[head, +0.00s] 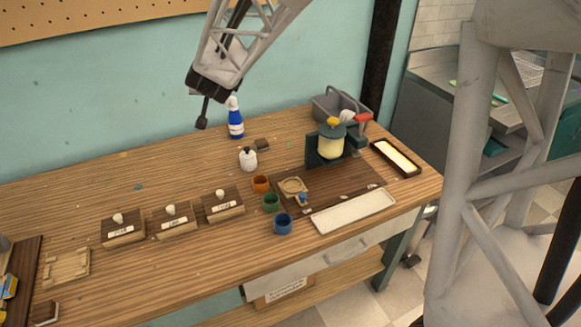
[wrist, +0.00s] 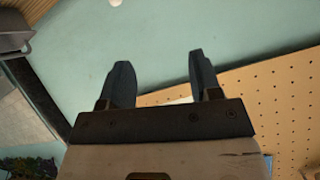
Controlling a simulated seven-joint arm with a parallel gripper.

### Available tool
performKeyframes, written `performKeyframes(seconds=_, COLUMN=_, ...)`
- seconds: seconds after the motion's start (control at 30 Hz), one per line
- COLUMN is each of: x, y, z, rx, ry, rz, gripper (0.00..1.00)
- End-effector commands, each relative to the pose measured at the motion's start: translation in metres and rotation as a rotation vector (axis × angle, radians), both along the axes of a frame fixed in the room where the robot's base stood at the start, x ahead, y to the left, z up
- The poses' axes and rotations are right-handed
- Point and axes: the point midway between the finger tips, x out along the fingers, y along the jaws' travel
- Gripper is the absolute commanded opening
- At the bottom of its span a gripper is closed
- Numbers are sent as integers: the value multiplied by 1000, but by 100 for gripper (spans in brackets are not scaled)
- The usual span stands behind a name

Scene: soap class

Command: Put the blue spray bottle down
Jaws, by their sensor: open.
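The blue spray bottle (head: 236,124) has a white top and a white band. It stands upright near the back edge of the wooden table, by the teal wall. My gripper (head: 202,122) is in front of the wall, just left of the bottle in the head view, and apart from it in the picture. In the wrist view, my gripper's (wrist: 163,80) two dark fingers are spread, with only wall and a bit of pegboard between them. The bottle cannot be made out in the wrist view.
A white round bottle (head: 248,159), orange, green and blue cups (head: 282,224), and several labelled wooden blocks (head: 174,221) stand on the table (head: 70,206). A green press (head: 328,144) and a grey bin (head: 341,107) are at the right. The table's back left is mostly clear.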

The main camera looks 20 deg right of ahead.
Motion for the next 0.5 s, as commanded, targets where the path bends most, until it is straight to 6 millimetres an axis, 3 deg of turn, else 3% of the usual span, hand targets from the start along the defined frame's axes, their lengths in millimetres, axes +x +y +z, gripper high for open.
performKeyframes(seconds=0.2, x=-71, y=5, z=15, rx=18, ry=102, rz=121, gripper=58)
performKeyframes(seconds=0.5, x=-178, y=3, z=16, rx=6, ry=287, rz=237, gripper=58)
